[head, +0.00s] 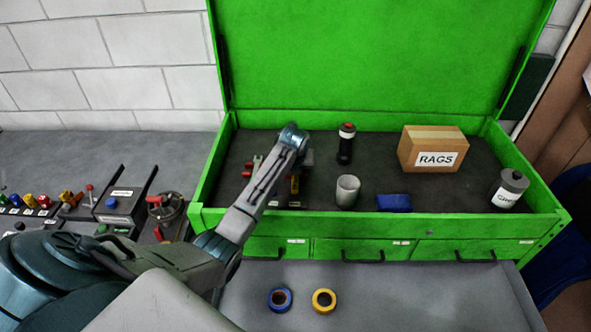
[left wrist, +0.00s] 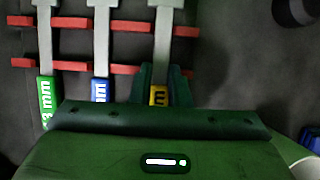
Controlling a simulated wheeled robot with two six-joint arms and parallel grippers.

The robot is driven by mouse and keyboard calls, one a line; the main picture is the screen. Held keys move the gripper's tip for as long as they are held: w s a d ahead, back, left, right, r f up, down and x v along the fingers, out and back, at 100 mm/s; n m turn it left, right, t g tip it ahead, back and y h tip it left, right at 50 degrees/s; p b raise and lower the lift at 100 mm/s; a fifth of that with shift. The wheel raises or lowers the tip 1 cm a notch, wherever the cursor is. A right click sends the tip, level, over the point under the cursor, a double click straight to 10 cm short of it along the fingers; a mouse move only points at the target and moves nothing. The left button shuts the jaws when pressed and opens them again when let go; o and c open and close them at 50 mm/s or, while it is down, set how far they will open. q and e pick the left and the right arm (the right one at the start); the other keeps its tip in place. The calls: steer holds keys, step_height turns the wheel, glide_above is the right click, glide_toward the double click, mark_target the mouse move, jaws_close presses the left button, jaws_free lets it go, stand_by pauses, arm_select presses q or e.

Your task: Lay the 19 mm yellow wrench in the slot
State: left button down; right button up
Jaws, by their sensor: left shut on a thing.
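The yellow wrench (left wrist: 162,40) has a grey metal shaft and a yellow handle band (left wrist: 159,95) with partly hidden lettering. My left gripper (left wrist: 166,78) is shut on it, one finger on each side of the handle. The wrench lines up with the rightmost gap in the red rack (left wrist: 128,26); whether it rests on the floor of the slot I cannot tell. In the head view my left gripper (head: 304,164) points down into the green chest, and the yellow handle (head: 294,185) shows below it. My right gripper is not in view.
A green-banded wrench (left wrist: 46,100) and a blue-banded wrench (left wrist: 100,90) lie in neighbouring slots.

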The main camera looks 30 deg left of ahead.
arm_select(q)
steer(key=shift+s+d+f, duration=0.1)
steer(key=shift+s+f, duration=0.1)
steer(key=shift+f, duration=0.15)
steer(key=shift+w+r, duration=0.1)
steer(key=shift+r, duration=0.15)
steer(key=shift+r, duration=0.3)
steer(key=shift+w+r, duration=0.1)
stand_by(0.6)
steer(key=shift+s+f, duration=0.2)
steer(key=shift+f, duration=0.45)
stand_by(1.3)
steer(key=shift+w+r, duration=0.1)
steer(key=shift+r, duration=0.15)
steer(key=shift+r, duration=0.3)
steer(key=shift+w+r, duration=0.1)
stand_by(0.6)
steer(key=shift+s+f, duration=0.2)
steer(key=shift+f, duration=0.45)
stand_by(1.4)
